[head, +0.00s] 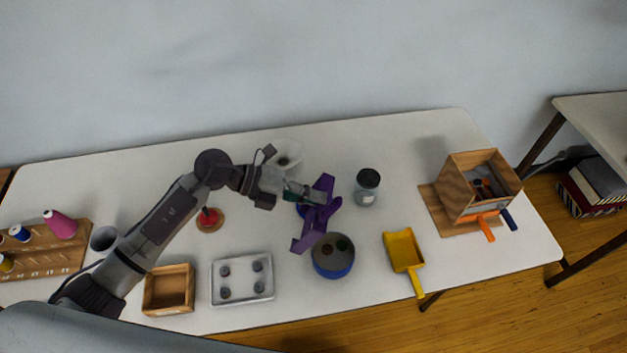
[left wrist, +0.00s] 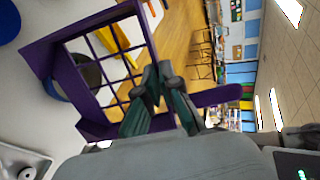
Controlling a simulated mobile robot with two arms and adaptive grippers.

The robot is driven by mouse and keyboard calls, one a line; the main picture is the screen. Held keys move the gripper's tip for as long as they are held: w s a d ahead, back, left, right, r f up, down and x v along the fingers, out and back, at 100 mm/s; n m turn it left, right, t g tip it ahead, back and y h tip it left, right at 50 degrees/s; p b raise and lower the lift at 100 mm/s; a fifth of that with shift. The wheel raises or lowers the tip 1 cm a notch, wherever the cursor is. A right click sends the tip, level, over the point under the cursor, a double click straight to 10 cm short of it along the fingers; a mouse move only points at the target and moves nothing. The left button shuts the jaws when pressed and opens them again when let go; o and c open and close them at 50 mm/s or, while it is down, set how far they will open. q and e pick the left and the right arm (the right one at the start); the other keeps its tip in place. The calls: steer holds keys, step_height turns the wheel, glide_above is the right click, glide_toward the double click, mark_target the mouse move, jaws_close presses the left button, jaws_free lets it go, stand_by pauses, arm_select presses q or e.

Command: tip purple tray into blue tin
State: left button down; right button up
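The purple tray (head: 310,228) is tilted steeply in the air, behind the blue tin and partly over its far rim in the head view. My left gripper (head: 304,195) is shut on the tray. The left wrist view shows the tray's divided frame (left wrist: 64,77) and my gripper's fingers (left wrist: 160,110) at its near side, with a purple bar beyond them. The blue tin (head: 333,272) stands upright near the table's front edge, with dark and greenish round pieces inside. In the left wrist view the blue tin (left wrist: 55,91) is partly hidden by the tray. My right gripper is out of view.
A yellow scoop (head: 404,250) lies right of the tin, and a metal tray (head: 240,297) and wooden box (head: 148,302) lie left. A dark-lidded jar (head: 367,188) and white bowl (head: 297,152) stand behind. A wooden box with handles (head: 458,190) is at right.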

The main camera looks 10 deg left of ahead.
arm_select(q)
step_height(320, 180, up, 3)
steer(key=m+y+p, duration=0.1)
steer(key=y+p, duration=0.5)
steer(key=y, duration=0.7)
steer(key=shift+r, duration=0.15)
